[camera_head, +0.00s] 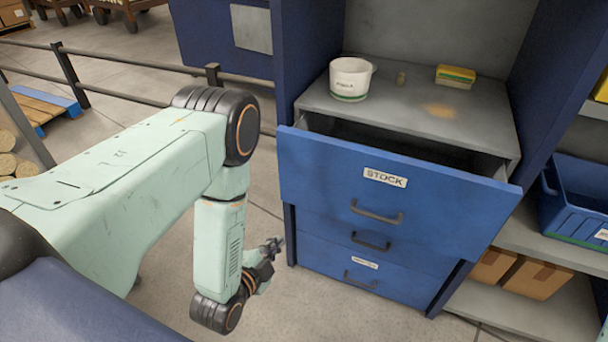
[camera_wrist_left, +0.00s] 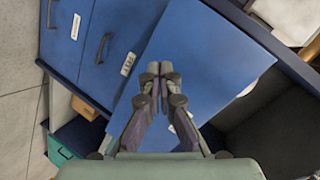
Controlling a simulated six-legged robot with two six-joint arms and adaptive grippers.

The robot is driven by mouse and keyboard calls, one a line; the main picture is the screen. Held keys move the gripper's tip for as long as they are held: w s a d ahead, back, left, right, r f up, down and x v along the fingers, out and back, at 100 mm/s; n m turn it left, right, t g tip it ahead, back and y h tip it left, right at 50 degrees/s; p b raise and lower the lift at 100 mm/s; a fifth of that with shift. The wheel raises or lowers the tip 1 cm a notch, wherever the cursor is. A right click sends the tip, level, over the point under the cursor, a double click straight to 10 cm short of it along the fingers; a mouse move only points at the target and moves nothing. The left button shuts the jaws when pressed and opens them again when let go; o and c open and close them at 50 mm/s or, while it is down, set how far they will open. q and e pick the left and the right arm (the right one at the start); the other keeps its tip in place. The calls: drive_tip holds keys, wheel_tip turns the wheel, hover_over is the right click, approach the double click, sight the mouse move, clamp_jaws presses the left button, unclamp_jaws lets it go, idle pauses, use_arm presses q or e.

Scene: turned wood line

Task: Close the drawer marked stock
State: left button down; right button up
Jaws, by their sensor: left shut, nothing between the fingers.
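The stock drawer (camera_head: 310,165) is pulled out of the blue cabinet, with a dark gap behind its top edge. Its blue front bears a white STOCK label (camera_head: 385,177) and a dark bar handle (camera_head: 376,212). My left gripper (camera_head: 276,243) is shut and empty, low beside the left side of the drawer fronts. In the left wrist view the shut fingertips (camera_wrist_left: 159,68) lie in front of a large blue panel (camera_wrist_left: 215,50), which seems to be the stock drawer's front. I cannot tell whether they touch it. My right gripper is not in view.
Lower drawers (camera_head: 330,255) below are shut. A white tub (camera_head: 350,78) and a yellow-green sponge (camera_head: 456,76) stand on the grey top (camera_head: 420,110). A blue bin (camera_head: 575,205) and cardboard boxes (camera_head: 535,278) sit on shelves at right. The floor before the cabinet is clear.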

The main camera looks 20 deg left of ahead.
use_arm(q)
drive_tip(key=w+r+m+t, duration=0.3)
drive_tip(key=r+m+t, duration=0.15)
drive_tip(key=r, duration=0.25)
drive_tip(key=m+b, duration=0.2)
drive_tip(key=b, duration=0.2)
approach(309, 168)
drive_tip(key=w, duration=0.7)
drive_tip(key=shift+r, duration=0.15)
